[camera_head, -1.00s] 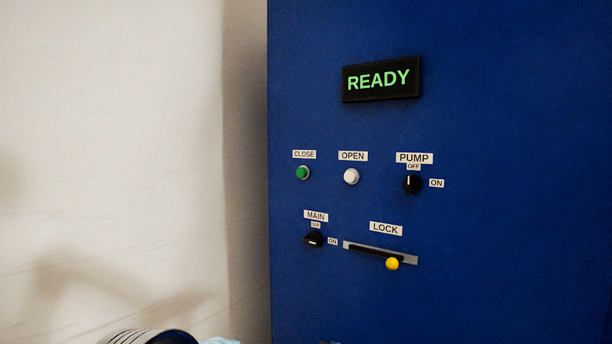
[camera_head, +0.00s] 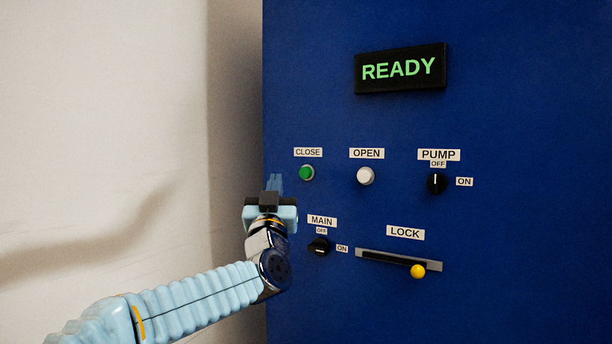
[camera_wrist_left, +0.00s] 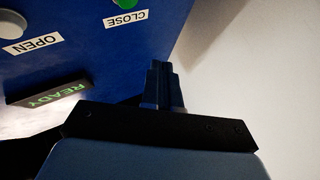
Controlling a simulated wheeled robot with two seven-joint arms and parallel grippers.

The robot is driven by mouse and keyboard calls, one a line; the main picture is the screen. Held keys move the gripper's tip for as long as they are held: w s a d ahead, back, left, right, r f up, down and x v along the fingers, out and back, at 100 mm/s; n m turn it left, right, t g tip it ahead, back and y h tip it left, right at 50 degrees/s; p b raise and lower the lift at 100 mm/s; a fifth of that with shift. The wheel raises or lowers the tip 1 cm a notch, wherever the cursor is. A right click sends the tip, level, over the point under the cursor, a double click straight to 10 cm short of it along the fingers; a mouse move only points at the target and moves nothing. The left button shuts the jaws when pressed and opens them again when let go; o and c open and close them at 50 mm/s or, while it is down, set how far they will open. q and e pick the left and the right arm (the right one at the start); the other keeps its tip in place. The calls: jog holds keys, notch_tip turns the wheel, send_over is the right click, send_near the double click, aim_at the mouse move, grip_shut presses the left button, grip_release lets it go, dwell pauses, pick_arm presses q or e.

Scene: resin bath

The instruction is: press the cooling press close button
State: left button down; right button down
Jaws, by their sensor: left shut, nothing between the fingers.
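The green CLOSE button (camera_head: 307,173) is on the blue panel (camera_head: 520,120), under its white label. It also shows at the top edge of the left wrist view (camera_wrist_left: 124,3), partly cut off. My left gripper (camera_head: 274,182) is shut and empty, pointing up just left of the CLOSE button near the panel's left edge. Its fingertips appear apart from the button. In the left wrist view its closed fingers (camera_wrist_left: 162,85) lie below and right of the CLOSE label. My right gripper is not in view.
A white OPEN button (camera_head: 365,176) sits right of CLOSE. The PUMP knob (camera_head: 437,183), MAIN knob (camera_head: 319,246) and yellow-knobbed LOCK slider (camera_head: 418,271) are nearby. The display (camera_head: 400,68) reads READY. A pale wall (camera_head: 110,120) is at the left.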

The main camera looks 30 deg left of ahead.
aim_at(306, 173)
pick_arm(q)
jog(key=shift+s+a+r, duration=0.25)
jog(key=shift+r, duration=0.15)
jog(key=shift+w, duration=0.15)
jog(key=w+p, duration=0.4)
jog(key=w, duration=0.4)
jog(key=shift+w+d, duration=0.3)
jog(key=shift+d, duration=0.05)
dwell(1.7)
jog(key=shift+w, duration=0.4)
